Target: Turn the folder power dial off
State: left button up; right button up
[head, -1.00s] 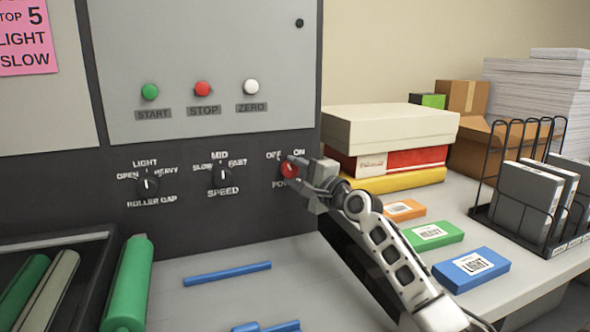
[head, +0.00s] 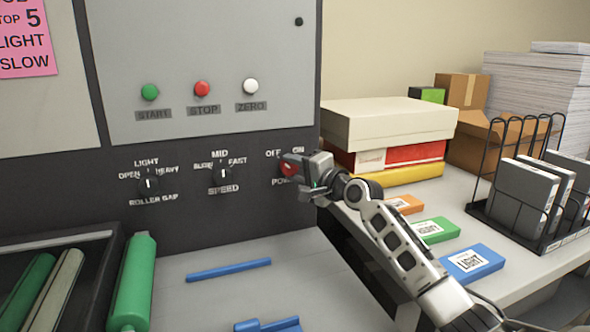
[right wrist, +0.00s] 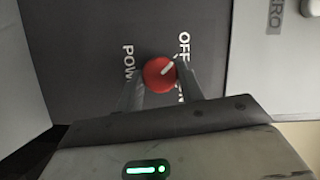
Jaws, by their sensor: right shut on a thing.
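The red power dial (head: 288,166) is on the dark lower panel of the machine, at the right end of the dial row, under the OFF and ON labels. My right gripper (head: 298,168) is shut on it. In the right wrist view the dial (right wrist: 156,74) sits between the two fingers (right wrist: 160,86). Its white pointer leans toward the OFF label (right wrist: 183,45), and a finger partly covers the ON label. In the head view the gripper hides part of the dial and the POWER label. My left gripper is not in view.
The roller gap dial (head: 148,183) and speed dial (head: 222,174) are to the left. Green, red and white buttons sit above. Blue rods (head: 229,270) and a green roller (head: 132,282) lie below. Boxes (head: 388,124) and a wire rack (head: 525,190) stand right.

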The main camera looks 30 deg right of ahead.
jog(key=o, duration=1)
jog(key=shift+s, duration=0.1)
jog(key=s, duration=0.5)
jog(key=s+d+b, duration=0.1)
jog(key=s, duration=0.4)
jog(key=s+d+b, duration=0.1)
jog(key=s, duration=0.4)
jog(key=shift+s+d+r, duration=0.2)
jog(key=shift+s+r, duration=0.05)
jog(key=shift+s, duration=0.05)
